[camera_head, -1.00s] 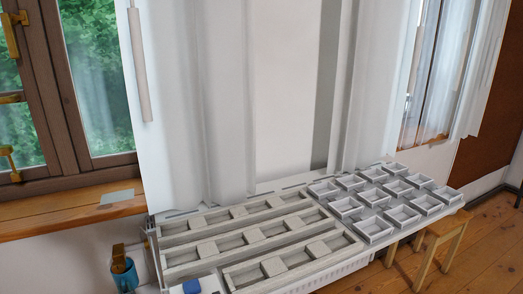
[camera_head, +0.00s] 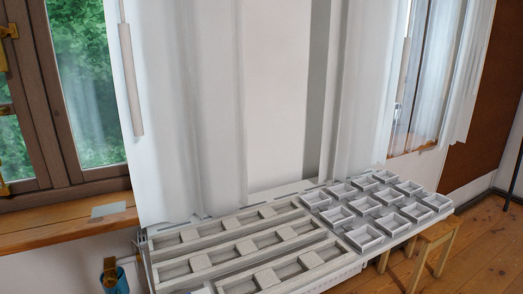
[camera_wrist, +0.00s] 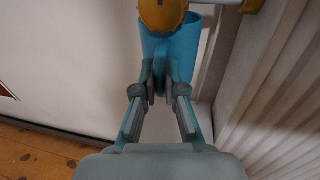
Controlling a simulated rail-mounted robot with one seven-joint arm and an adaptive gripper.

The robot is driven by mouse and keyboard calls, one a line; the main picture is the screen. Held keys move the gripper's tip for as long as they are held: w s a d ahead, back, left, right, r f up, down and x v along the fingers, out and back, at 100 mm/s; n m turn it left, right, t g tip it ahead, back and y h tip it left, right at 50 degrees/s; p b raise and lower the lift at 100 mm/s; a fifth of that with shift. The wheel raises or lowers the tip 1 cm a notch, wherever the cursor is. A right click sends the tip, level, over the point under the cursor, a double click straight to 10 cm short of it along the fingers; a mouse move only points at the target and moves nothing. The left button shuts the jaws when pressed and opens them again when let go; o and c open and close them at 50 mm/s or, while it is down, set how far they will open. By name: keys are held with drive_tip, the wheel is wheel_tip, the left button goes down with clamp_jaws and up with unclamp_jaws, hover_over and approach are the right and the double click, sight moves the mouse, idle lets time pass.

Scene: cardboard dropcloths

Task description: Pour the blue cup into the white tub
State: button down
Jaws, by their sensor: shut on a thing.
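In the wrist view, a blue cup (camera_wrist: 178,48) shows at the top, beyond my fingertips, with a round brass-coloured knob over its upper part. My gripper (camera_wrist: 160,80) has its fingers drawn close together and shut on the cup's near side; the exact contact is hard to see. In the head view, a blue cup-like thing (camera_head: 118,282) shows at the lower left, below a brass-coloured fitting; my gripper is not seen there. What the cup holds is hidden. I cannot pick out a white tub in either view.
In the head view, long pale troughs (camera_head: 233,251) and several small white trays (camera_head: 364,241) cover a bench. A wooden sill (camera_head: 60,226) lies at left and a wooden stool (camera_head: 432,246) at right. In the wrist view, a ribbed white surface (camera_wrist: 275,95) runs along the right.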

sight(113, 293)
drive_tip(key=shift+w+a+r+p, duration=0.15)
drive_tip(key=shift+r+p, duration=0.45)
drive_tip(key=shift+r, duration=0.4)
drive_tip(key=shift+w+a+r+p, duration=0.1)
drive_tip(key=shift+r+p, duration=0.5)
drive_tip(key=shift+r, duration=0.35)
drive_tip(key=shift+d+r, duration=0.1)
drive_tip(key=shift+r, duration=0.05)
drive_tip(key=f+b, duration=0.1)
drive_tip(key=f, duration=0.1)
drive_tip(key=f+b, duration=0.1)
drive_tip(key=f, duration=0.1)
drive_tip(key=f+b, duration=0.2)
drive_tip(key=shift+s+d, duration=0.2)
drive_tip(key=shift+s, duration=0.05)
drive_tip(key=shift+f, duration=0.15)
